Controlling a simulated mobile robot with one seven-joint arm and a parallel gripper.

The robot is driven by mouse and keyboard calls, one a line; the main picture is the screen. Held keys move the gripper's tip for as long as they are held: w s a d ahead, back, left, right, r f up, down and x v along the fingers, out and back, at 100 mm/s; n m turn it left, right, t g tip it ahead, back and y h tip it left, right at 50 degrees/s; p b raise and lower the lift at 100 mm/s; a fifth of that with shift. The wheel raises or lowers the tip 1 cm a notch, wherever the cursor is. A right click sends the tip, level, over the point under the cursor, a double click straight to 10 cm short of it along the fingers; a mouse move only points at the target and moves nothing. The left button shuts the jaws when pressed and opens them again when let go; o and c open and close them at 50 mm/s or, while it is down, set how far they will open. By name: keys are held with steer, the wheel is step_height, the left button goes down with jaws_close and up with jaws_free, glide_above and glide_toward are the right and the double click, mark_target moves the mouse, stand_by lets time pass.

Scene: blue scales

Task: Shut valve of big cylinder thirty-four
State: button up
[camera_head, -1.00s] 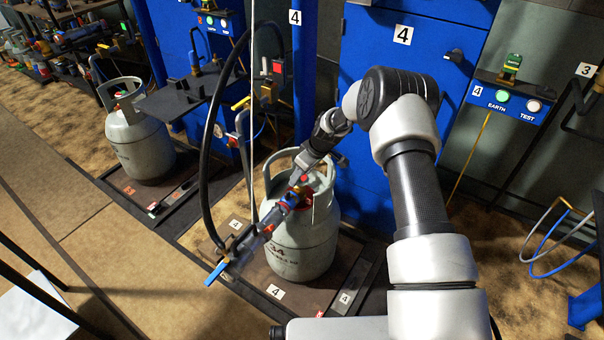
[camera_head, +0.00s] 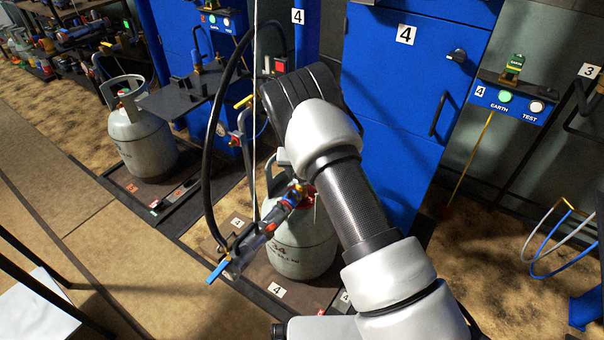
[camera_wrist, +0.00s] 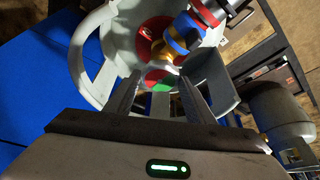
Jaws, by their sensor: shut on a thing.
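The big grey cylinder (camera_head: 300,256), marked 34, stands upright on the floor plate at station 4. In the wrist view I look down into its collar (camera_wrist: 88,60). The valve knob (camera_wrist: 160,80), green and red on top, lies between the fingers of my gripper (camera_wrist: 160,86), which is shut on it. A coupling with red, blue and yellow parts (camera_wrist: 190,32) sits beside the knob and also shows in the head view (camera_head: 290,203). My arm hides the gripper and the valve in the head view.
A black hose (camera_head: 206,150) loops left of the cylinder, with a blue-handled fitting (camera_head: 217,271) at its low end. Another grey cylinder (camera_head: 142,140) stands at left. A blue cabinet (camera_head: 390,110) stands behind. Open floor lies at lower left.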

steer(key=m, duration=0.1)
steer(key=m+h, duration=0.1)
steer(key=m, duration=0.1)
steer(key=shift+a+m+b, duration=0.2)
steer(key=shift+m+b, duration=0.1)
steer(key=m+h, duration=0.1)
steer(key=m, duration=0.1)
steer(key=m+g+h, duration=0.1)
steer(key=m, duration=0.1)
steer(key=shift+w+a+m, duration=0.15)
steer(key=shift+m, duration=0.15)
steer(key=m+g, duration=0.1)
steer(key=m, duration=0.1)
steer(key=m+g, duration=0.1)
steer(key=m, duration=0.1)
steer(key=shift+w+a+h, duration=0.1)
steer(key=shift+w+h, duration=0.05)
steer(key=shift+h, duration=0.15)
steer(key=shift+m+g, duration=0.5)
steer(key=shift+m, duration=1.2)
steer(key=shift+w, duration=0.1)
steer(key=o, duration=1)
steer(key=shift+o, duration=0.2)
steer(key=shift+h, duration=0.3)
